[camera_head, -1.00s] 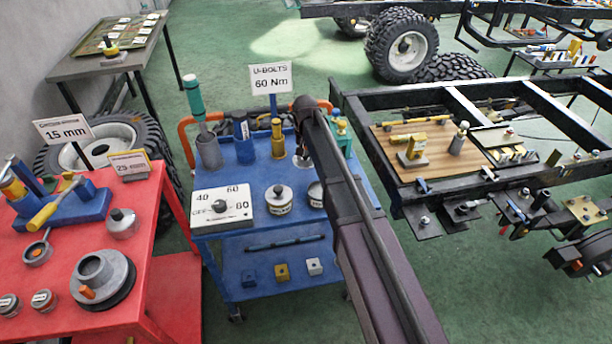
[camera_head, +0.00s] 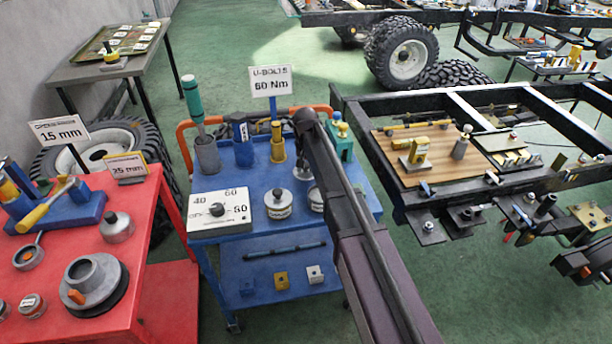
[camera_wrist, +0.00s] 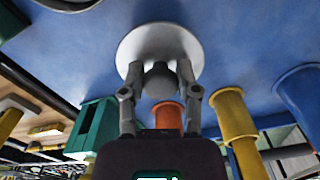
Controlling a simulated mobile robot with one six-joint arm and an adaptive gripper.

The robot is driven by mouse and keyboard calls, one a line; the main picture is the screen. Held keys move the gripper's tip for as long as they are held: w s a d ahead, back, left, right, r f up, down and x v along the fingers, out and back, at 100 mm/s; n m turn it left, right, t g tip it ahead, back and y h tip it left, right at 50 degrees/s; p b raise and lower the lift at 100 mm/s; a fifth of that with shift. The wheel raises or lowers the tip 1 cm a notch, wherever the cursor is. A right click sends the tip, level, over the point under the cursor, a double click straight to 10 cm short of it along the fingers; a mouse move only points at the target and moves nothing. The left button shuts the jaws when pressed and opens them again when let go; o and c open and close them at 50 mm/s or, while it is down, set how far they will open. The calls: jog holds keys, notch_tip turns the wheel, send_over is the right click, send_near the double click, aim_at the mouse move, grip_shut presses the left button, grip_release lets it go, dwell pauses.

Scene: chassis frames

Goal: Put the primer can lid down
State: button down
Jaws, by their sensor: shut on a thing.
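In the wrist view my gripper (camera_wrist: 160,93) is shut on the dark round knob of a pale disc-shaped lid, which I take as the primer can lid (camera_wrist: 158,42). The lid is over the blue cart top; whether it touches anything is unclear. In the head view my arm largely hides the gripper and lid. A can with a knobbed lid (camera_head: 278,205) stands on the blue cart (camera_head: 245,187). A second pale can (camera_head: 316,198) stands right of it, partly behind my arm. Their labels are too small to read.
A red table (camera_head: 150,205) is at left, a chassis frame (camera_head: 480,100) at right.

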aim_at(305, 169)
jog(key=shift+f+b, duration=1.5)
jog(key=shift+f, duration=0.25)
jog(key=shift+f, duration=0.15)
jog(key=shift+c, duration=1.7)
grip_release()
notch_tip(305, 169, up, 12)
jog(key=p, duration=1.2)
jog(key=shift+r, duration=0.2)
